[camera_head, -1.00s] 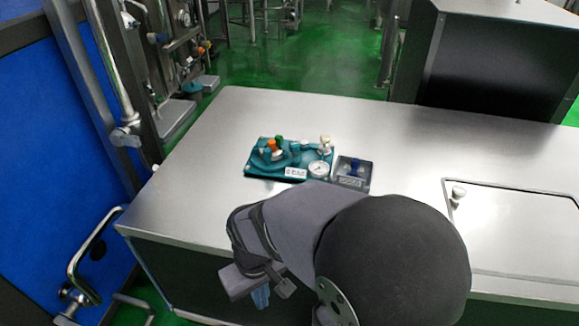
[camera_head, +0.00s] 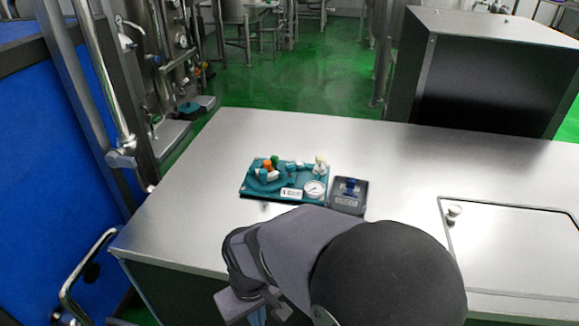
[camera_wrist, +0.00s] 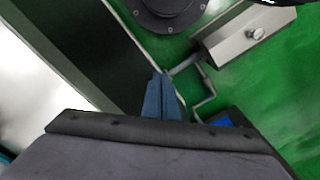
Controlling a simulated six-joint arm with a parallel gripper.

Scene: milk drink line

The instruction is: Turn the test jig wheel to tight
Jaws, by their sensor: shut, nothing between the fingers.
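The test jig is a teal plate (camera_head: 262,194) lying on the steel counter in the head view, with a white-faced gauge (camera_head: 314,188) at its front right corner. An orange part (camera_head: 268,164) and a green part (camera_head: 275,160) stand on its back left. A white knob (camera_head: 321,160) stands at its back right. I cannot tell surely which part is the wheel. My gripper shows in the wrist view (camera_wrist: 163,100) with its blue fingers shut and empty, pointing down past the counter's front side toward the green floor. It is well apart from the jig.
A dark grey tray (camera_head: 347,208) with a blue item sits right of the jig. The steel counter (camera_head: 210,165) is clear left of and behind the jig. A hatch (camera_head: 515,240) with a small knob (camera_head: 454,210) lies at right. A dark cabinet (camera_head: 480,75) stands behind.

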